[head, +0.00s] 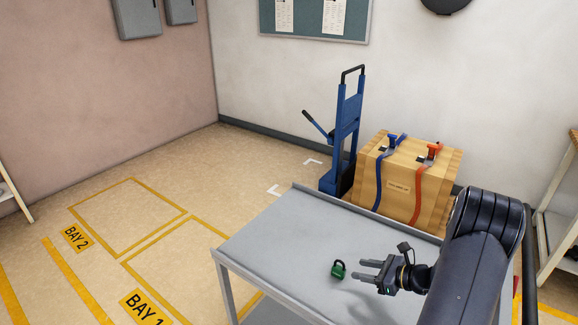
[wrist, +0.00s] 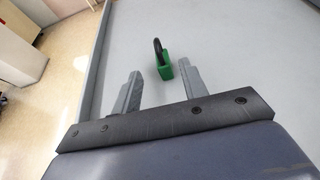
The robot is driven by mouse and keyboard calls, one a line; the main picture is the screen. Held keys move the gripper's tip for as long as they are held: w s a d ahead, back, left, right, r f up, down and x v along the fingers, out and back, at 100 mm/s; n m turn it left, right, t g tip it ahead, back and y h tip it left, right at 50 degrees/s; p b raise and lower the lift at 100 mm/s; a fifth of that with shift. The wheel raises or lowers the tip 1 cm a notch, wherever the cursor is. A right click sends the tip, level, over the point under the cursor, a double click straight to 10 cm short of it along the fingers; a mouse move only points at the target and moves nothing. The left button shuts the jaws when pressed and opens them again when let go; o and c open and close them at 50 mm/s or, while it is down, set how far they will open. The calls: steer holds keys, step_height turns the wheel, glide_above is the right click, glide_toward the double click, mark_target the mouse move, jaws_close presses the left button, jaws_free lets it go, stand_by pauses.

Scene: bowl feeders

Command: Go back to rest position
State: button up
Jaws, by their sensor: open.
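My gripper (head: 369,271) is open and empty above the grey table, on the right in the head view. In the wrist view its two fingers (wrist: 160,80) stand apart with nothing held between them. A green padlock (head: 338,270) with a dark shackle lies on the table just left of the fingertips. The padlock (wrist: 166,69) also shows in the wrist view, a little beyond and between the fingertips, apart from them.
The grey table (head: 290,225) is otherwise bare where I see it. Behind it stand a blue hand truck (head: 345,140) and a strapped wooden crate (head: 396,187). Yellow-marked floor bays (head: 127,217) lie open on the left. A shelf (head: 560,215) stands at the right edge.

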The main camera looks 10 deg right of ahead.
mark_target(335, 266)
steer(key=x, duration=1)
steer(key=shift+a+f, duration=0.15)
steer(key=shift+f, duration=0.05)
steer(key=shift+r+p, duration=0.55)
steer(key=shift+r, duration=1)
steer(key=shift+f, duration=0.15)
